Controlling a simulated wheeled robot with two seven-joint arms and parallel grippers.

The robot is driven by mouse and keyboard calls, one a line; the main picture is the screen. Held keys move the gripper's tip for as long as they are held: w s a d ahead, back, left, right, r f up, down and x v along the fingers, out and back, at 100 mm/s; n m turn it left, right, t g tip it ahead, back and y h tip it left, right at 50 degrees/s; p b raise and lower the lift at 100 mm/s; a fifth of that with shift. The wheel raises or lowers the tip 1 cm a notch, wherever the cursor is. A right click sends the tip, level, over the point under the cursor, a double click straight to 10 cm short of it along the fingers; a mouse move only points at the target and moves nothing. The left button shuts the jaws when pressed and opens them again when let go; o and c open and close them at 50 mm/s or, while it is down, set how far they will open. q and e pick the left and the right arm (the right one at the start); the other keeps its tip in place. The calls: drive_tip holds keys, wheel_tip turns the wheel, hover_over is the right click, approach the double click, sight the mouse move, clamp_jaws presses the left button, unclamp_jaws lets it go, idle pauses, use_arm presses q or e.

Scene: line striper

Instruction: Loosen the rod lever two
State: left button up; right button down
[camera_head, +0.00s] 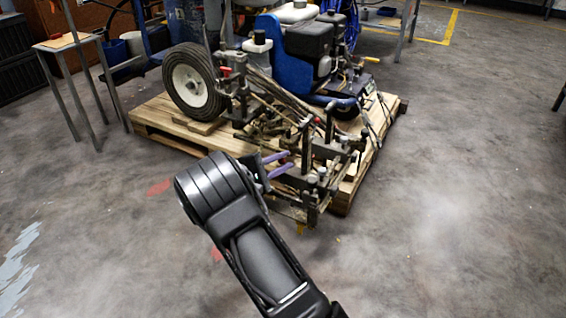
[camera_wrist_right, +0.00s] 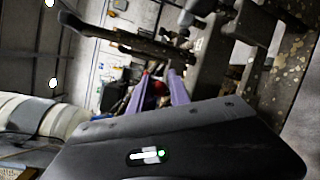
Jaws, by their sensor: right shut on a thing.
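The line striper (camera_head: 310,50) rests on a pallet, with its metal rod-and-clamp assembly (camera_head: 315,180) at the near side. My right gripper (camera_head: 289,162) reaches this assembly with its two purple fingers. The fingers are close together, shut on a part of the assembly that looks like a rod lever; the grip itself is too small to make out. In the right wrist view my right gripper (camera_wrist_right: 163,80) points away, with a dark bar-like handle (camera_wrist_right: 120,40) above the fingers. My left gripper is not in view.
The wooden pallet (camera_head: 160,125) lies under the machine, with a large wheel (camera_head: 193,82) at its left. A small metal table (camera_head: 70,42) stands at the left. The concrete floor (camera_head: 470,200) is clear in front and at right.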

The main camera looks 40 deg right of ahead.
drive_tip(key=shift+w+a, duration=0.25)
drive_tip(key=shift+w, duration=0.2)
drive_tip(key=c, duration=1.3)
unclamp_jaws()
drive_tip(key=a+p, duration=0.2)
drive_tip(key=a, duration=0.5)
drive_tip(key=shift+a+r+p, duration=0.3)
drive_tip(key=shift+r+p, duration=0.05)
